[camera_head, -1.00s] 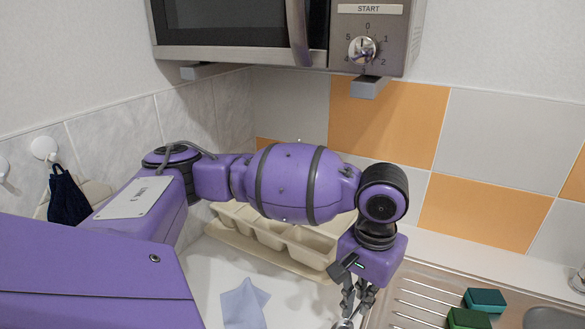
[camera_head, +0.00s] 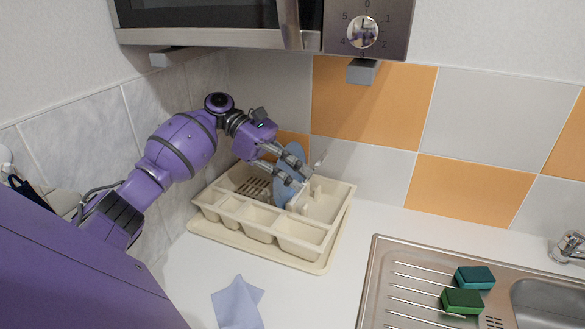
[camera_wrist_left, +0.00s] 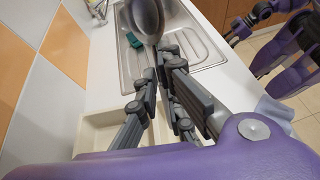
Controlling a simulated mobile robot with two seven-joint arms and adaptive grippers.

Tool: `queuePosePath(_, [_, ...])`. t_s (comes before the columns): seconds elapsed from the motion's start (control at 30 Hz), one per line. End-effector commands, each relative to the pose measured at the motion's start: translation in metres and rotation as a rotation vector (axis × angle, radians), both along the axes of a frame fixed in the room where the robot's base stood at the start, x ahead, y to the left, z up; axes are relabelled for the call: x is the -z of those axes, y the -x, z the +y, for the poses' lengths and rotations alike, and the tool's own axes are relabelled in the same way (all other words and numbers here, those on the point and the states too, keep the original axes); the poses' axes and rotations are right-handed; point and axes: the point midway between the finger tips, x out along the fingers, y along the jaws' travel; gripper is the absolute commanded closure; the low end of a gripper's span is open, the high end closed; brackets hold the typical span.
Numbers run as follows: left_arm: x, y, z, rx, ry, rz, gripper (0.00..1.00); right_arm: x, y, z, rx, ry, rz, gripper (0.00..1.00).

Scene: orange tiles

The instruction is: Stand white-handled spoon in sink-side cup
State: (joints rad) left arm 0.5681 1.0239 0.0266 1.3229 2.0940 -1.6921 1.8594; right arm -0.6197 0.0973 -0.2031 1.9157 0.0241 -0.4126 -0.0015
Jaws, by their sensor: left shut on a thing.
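My left gripper (camera_head: 293,173) is over the dish rack and shut on the spoon. The spoon's grey metal bowl (camera_wrist_left: 145,18) shows large beyond the fingertips in the left wrist view. In the head view a small bright bowl (camera_head: 320,160) sticks out to the right of the fingers. The fingers hide most of the handle. In the left wrist view the gripper (camera_wrist_left: 160,60) has its fingers close together. I cannot make out a sink-side cup in either view. My right gripper (camera_wrist_left: 238,30) seems to show small at the upper right of the wrist view, its jaws unclear.
The beige dish rack (camera_head: 333,235) stands in the corner, with a blue plate (camera_head: 289,160) in it beside the gripper. A light blue cloth (camera_head: 238,303) lies on the counter. Two sponges, teal (camera_head: 474,278) and green (camera_head: 461,301), lie on the sink's drainboard (camera_head: 378,285). A microwave (camera_head: 230,38) hangs above.

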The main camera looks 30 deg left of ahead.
Motion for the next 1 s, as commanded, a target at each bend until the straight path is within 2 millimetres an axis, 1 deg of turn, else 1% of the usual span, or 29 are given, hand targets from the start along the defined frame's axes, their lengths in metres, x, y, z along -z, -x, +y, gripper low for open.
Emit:
queuePosePath(0.03, [-0.002,0.000,0.007,-0.025,0.019,-0.002,1.00,-0.001,-0.001,0.000,-0.001,0.001,-0.002,0.60])
queuePosePath(0.1, [-0.004,-0.001,0.012,-0.044,0.032,-0.005,1.00,-0.001,-0.001,0.000,-0.001,-0.001,-0.002,0.60])
queuePosePath(0.27, [0.001,-0.001,0.014,-0.051,0.038,-0.006,1.00,-0.001,-0.001,0.001,-0.001,-0.002,-0.004,0.60])
queuePosePath(0.8, [0.043,-0.001,0.013,-0.048,0.035,-0.006,1.00,-0.002,-0.002,0.001,-0.002,-0.002,-0.007,0.60])
queuePosePath(0.87, [0.052,-0.001,0.014,-0.048,0.033,-0.002,1.00,0.004,0.004,0.001,-0.002,-0.002,0.008,0.60])
queuePosePath(1.0, [0.065,-0.001,0.014,-0.050,0.033,0.001,1.00,0.011,0.009,-0.001,0.001,0.001,0.020,0.60])
